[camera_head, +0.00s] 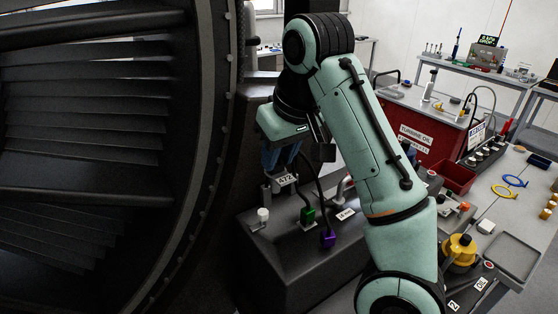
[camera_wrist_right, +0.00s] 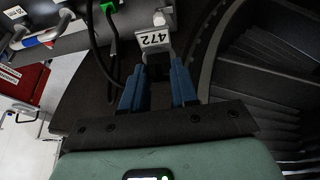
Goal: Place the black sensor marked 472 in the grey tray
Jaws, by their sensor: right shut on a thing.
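My right gripper (camera_head: 280,158) points down over the dark engine-side block, its blue fingers just above a white label reading 472 (camera_head: 286,180). In the right wrist view the gripper (camera_wrist_right: 159,72) is shut on a dark thing, the black sensor (camera_wrist_right: 158,74), directly behind the 472 label (camera_wrist_right: 154,40). The fingers hide most of the sensor, and I cannot tell whether it is still seated in its mount. The grey tray (camera_head: 512,236) lies flat on the workbench at the far right and looks empty. My left gripper is not in view.
A green connector (camera_head: 308,215) and a purple connector (camera_head: 327,239) on dark cables sit close beside the gripper. A white cap (camera_head: 263,215) stands left of them. The fan casing (camera_head: 210,120) rises at left. A yellow container (camera_head: 460,249) stands near the tray.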

